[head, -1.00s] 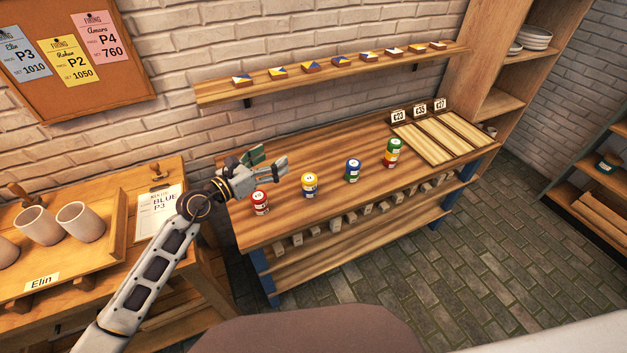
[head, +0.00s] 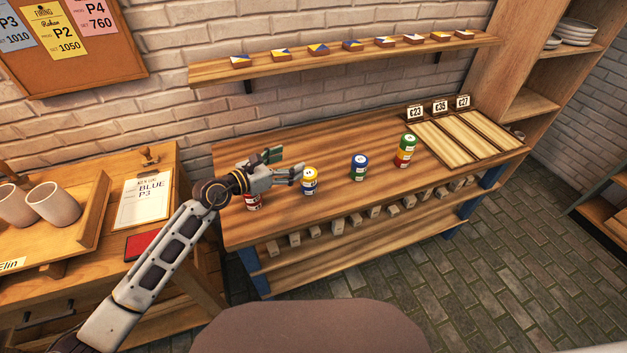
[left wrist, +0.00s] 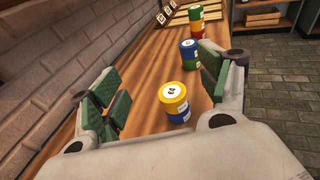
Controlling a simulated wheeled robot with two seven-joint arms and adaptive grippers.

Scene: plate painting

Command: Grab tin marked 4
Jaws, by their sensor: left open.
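Several tins stand along the front of the workbench (head: 290,155). A red tin (head: 253,203) is partly hidden behind my left gripper (head: 289,163). A yellow-topped tin with a blue lower part (head: 309,182) is just beyond its fingertips. Further right are a blue-and-green tin (head: 359,168) and a stack with green above red and yellow (head: 405,151). The numbers are too small to read surely. In the left wrist view the yellow-and-blue tin (left wrist: 175,103) shows between the spread green-padded fingers (left wrist: 163,90), not gripped. My left gripper is open and empty. My right gripper is not in view.
Price cards (head: 440,106) and slatted boards (head: 448,142) are at the bench's right end. A wall shelf (head: 345,58) holds painted tiles above. A side table at left has cups (head: 52,203) and a card reading BLUE P3 (head: 143,198). Bare bench lies behind the tins.

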